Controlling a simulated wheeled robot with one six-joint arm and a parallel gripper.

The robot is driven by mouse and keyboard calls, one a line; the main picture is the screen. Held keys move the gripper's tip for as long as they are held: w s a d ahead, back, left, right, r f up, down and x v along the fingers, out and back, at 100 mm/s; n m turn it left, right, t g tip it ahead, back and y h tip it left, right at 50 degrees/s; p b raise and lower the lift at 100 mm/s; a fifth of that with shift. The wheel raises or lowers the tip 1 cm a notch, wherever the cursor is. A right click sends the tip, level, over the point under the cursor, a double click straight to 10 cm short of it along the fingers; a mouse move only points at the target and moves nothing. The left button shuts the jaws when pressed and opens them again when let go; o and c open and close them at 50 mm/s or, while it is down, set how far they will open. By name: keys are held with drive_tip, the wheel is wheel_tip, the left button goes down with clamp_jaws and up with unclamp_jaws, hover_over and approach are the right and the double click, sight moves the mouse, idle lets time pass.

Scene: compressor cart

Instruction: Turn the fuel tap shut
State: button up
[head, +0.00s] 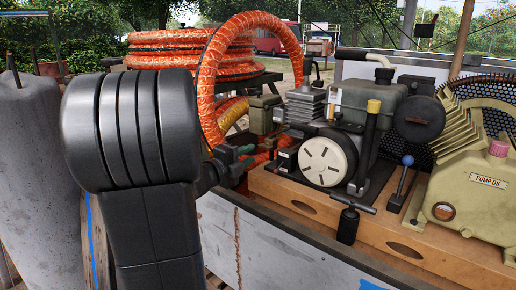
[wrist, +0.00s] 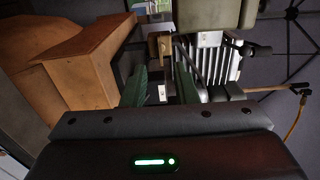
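My gripper (head: 243,160) is partly hidden behind my own arm in the head view, at the left end of the engine (head: 330,140). In the wrist view my gripper (wrist: 161,85) has its two green-padded fingers apart, with a gap between them. A dark part with a small white label (wrist: 162,92) shows in that gap, seemingly beyond the fingers. A small brass-coloured part (wrist: 160,45) lies past the fingertips, near the tan-green tank (wrist: 205,12). I cannot tell whether it is the fuel tap. I cannot make out the tap for certain in the head view.
The engine's metal fins (wrist: 215,60) are close right of the fingers in the wrist view. The wooden base (wrist: 85,70) is at left. In the head view, an orange hose coil (head: 190,50) stands behind, and a cream pump (head: 475,180) is at right. A blue-knobbed lever (head: 406,170) stands between.

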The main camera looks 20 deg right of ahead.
sight(263, 147)
drive_tip(key=p+v, duration=0.1)
drive_tip(key=v, duration=0.6)
drive_tip(key=b+x, duration=0.2)
drive_tip(key=x, duration=1.1)
drive_tip(key=shift+w+d+b, duration=0.15)
drive_tip(key=shift+d+b, duration=0.15)
drive_tip(key=shift+a, duration=0.1)
